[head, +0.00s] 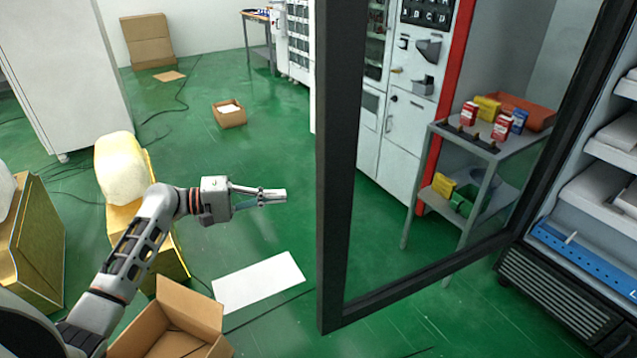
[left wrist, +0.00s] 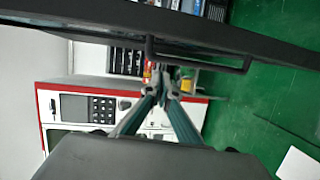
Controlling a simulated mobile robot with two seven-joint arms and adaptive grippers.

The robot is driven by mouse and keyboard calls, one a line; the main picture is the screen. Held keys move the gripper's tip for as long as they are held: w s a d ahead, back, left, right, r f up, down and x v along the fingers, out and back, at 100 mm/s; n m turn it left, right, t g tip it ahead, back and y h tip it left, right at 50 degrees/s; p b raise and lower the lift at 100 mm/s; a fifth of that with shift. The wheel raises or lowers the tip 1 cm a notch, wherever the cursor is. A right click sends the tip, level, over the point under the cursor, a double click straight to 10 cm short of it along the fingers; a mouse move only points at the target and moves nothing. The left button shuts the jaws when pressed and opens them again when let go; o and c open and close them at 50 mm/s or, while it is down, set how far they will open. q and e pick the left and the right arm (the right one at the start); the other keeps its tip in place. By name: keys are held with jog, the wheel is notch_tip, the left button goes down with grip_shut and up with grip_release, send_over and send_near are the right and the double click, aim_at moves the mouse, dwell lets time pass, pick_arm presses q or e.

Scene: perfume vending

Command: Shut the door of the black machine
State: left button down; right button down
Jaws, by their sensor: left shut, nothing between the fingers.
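The machine's door (head: 338,190) stands wide open in the head view, a tall black frame around clear glass. The black machine (head: 560,296) is at the right edge, with its inside shelves exposed. My left gripper (head: 272,196) is shut and empty, left of the door's free edge, with a gap between them in the picture. In the left wrist view the dark door frame (left wrist: 250,38) crosses the top and carries a black bar handle (left wrist: 215,68). The shut fingertips (left wrist: 165,75) appear close to the handle; I cannot tell whether they touch. My right gripper is out of view.
A white sheet (head: 258,280) lies on the green floor. A grey cart (head: 482,150) with small boxes shows through the glass.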

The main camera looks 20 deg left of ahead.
aim_at(318, 181)
pick_arm(q)
notch_tip(318, 181, up, 5)
jog(key=a+h, duration=0.1)
jog(key=w+d, duration=0.1)
jog(key=d, duration=0.2)
jog(key=w+d+p, duration=0.1)
jog(key=d, duration=0.3)
jog(key=w+d+p, duration=0.1)
jog(key=d, duration=0.2)
jog(key=shift+d+r, duration=0.3)
jog(key=shift+d, duration=0.05)
jog(key=shift+s+d+f, duration=0.15)
jog(key=shift+s+d, duration=0.05)
jog(key=shift+d, duration=0.05)
